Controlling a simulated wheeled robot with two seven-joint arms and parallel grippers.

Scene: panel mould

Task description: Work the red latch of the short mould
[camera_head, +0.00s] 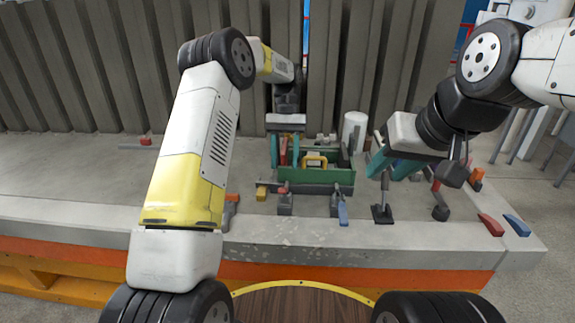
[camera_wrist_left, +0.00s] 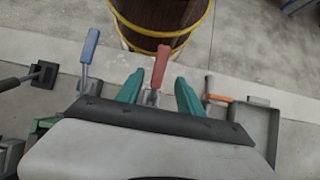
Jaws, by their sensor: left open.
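In the left wrist view the open fingers (camera_wrist_left: 160,97) stand on either side of the red latch (camera_wrist_left: 161,65), with visible gaps. Its red handle rises from a small grey base, partly hidden by the gripper. Which body is the short mould is hard to tell. My right gripper (camera_head: 390,169) is open and empty, above the table at the right.
The green box (camera_head: 315,174) holds a yellow item. A blue-handled clamp (camera_head: 343,213) stands in front, and it also shows in the left wrist view (camera_wrist_left: 90,45). An orange-handled piece (camera_head: 230,204) lies left, a white cylinder (camera_head: 355,128) behind. The table's left part is mostly clear.

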